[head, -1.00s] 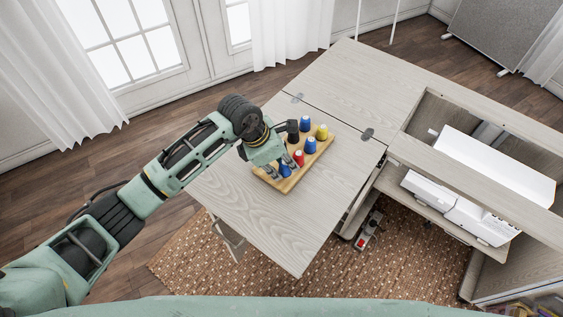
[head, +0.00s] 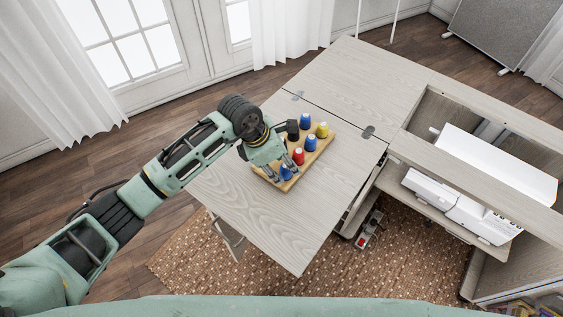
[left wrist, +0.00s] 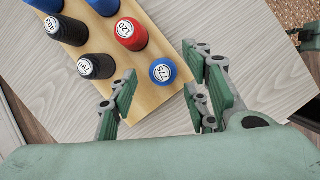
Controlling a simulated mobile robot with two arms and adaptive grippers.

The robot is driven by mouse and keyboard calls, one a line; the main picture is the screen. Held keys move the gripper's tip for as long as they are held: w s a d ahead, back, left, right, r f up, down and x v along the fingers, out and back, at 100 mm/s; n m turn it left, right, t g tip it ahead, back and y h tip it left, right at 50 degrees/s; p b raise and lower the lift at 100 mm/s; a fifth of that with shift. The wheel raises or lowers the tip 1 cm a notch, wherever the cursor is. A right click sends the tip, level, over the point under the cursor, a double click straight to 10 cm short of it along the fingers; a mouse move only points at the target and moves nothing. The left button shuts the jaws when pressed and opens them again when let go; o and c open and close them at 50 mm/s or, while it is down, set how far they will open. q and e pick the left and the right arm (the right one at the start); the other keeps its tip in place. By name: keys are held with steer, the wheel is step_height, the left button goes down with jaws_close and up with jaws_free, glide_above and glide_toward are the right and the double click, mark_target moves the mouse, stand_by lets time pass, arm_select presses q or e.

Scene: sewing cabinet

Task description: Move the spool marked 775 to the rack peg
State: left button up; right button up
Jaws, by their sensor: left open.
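The spool marked 775 (left wrist: 163,73) is blue with a white label on its end. In the left wrist view it appears end-on over the near part of the wooden rack (left wrist: 149,98), between the lines of my two fingers. In the head view this blue spool (head: 287,172) is at the rack's near end, partly covered by my fingers. My left gripper (left wrist: 165,97) is open, with one finger on each side of the spool and visible gaps to it. I cannot tell whether the spool sits on a peg; no bare peg shows clearly. My right gripper is not in view.
Close by on the rack stand a red spool (left wrist: 130,34) marked 120, a dark one (left wrist: 97,66) marked 790 and several others, including a yellow one (head: 322,131). The pale wooden table (head: 285,235) is clear in front. A white machine (head: 455,205) is in the cabinet at right.

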arm_select(q)
steer(key=shift+r, duration=0.1)
steer(key=v, duration=1.2)
